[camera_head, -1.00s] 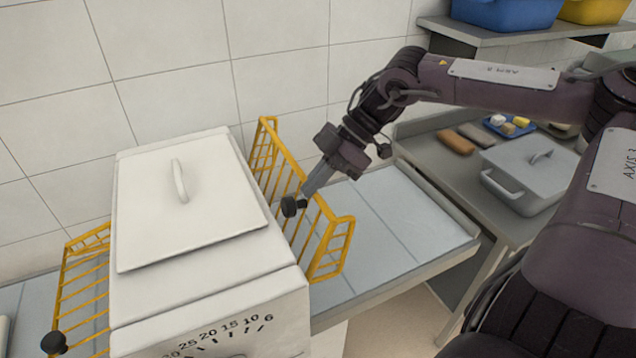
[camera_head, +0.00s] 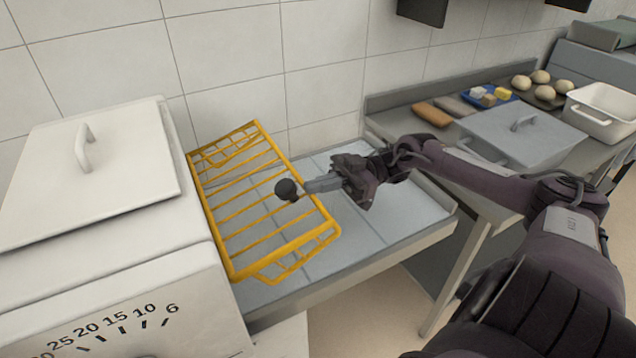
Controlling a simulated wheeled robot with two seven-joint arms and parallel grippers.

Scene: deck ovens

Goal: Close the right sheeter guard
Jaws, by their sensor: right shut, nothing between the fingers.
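The right sheeter guard (camera_head: 237,209) is a yellow wire frame hinged beside the white sheeter body (camera_head: 180,262). It is swung down low over the grey conveyor bed (camera_head: 372,231) and lies at a shallow tilt. A black round knob (camera_head: 286,190) sits on its outer side. My right gripper (camera_head: 308,188) is shut with its fingertips at the knob, reaching in from the right. Whether the tips touch the knob is hard to tell. My left gripper is not in view.
A grey bench (camera_head: 399,104) behind on the right holds a lidded grey container (camera_head: 528,140), a blue tray (camera_head: 509,96), loaves, dough balls and a white tub (camera_head: 600,117). A tiled wall stands behind. The conveyor's right part is clear.

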